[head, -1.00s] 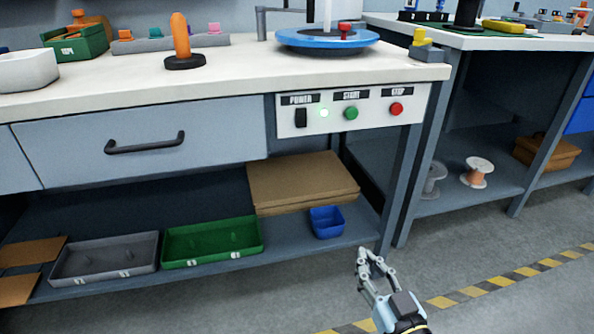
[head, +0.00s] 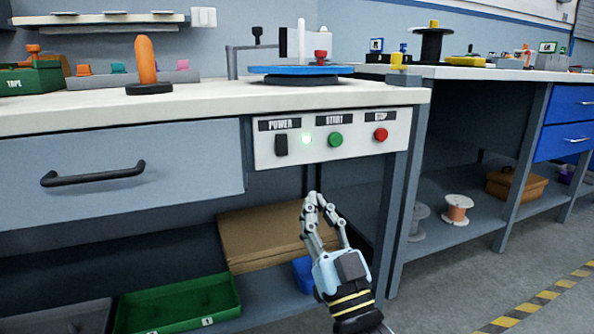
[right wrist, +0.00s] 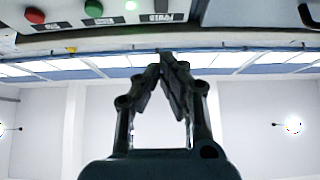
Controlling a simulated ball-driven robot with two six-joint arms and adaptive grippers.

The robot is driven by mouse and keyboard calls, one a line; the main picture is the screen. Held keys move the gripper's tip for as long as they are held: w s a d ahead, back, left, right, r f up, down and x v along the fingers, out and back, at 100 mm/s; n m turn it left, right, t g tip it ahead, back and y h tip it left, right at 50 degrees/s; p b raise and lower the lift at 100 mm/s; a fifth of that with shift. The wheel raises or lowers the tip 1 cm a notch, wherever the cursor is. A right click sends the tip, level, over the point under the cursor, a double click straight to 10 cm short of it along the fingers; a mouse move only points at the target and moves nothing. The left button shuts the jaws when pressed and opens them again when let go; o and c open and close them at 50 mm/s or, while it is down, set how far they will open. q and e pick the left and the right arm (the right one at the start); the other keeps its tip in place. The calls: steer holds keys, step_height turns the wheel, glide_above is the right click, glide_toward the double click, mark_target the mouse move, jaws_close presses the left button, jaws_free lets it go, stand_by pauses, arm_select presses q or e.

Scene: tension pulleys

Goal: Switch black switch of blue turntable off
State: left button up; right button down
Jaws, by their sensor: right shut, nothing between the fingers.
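The blue turntable (head: 300,70) sits on the white bench top in the head view. The black power switch (head: 281,145) is on the white control panel (head: 262,155) below it, under the POWER label. A small green light (head: 307,139) glows beside the switch. My right gripper (head: 312,198) is shut and empty, pointing up, below the panel and a little right of the switch, apart from it. In the right wrist view my shut fingers (right wrist: 167,62) show below the upside-down panel; the switch (right wrist: 161,6) is partly cut off at the top edge. My left gripper is not in view.
The green START button (head: 335,139) and red STOP button (head: 380,134) are right of the switch. A drawer with a black handle (head: 92,174) is to the left. A cardboard box (head: 255,243) and green tray (head: 180,303) lie on the lower shelf.

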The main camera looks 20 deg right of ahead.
steer(key=b, duration=0.2)
glide_toward(284, 136)
step_height(284, 136, up, 3)
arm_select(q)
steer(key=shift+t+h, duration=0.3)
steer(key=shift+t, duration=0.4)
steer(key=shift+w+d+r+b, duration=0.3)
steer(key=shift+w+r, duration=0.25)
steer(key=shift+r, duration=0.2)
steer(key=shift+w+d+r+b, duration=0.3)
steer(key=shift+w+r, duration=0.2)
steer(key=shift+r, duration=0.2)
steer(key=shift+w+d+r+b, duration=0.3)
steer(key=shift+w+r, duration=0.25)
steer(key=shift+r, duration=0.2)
arm_select(e)
steer(key=shift+w+a, duration=0.1)
steer(key=shift+w, duration=1.9)
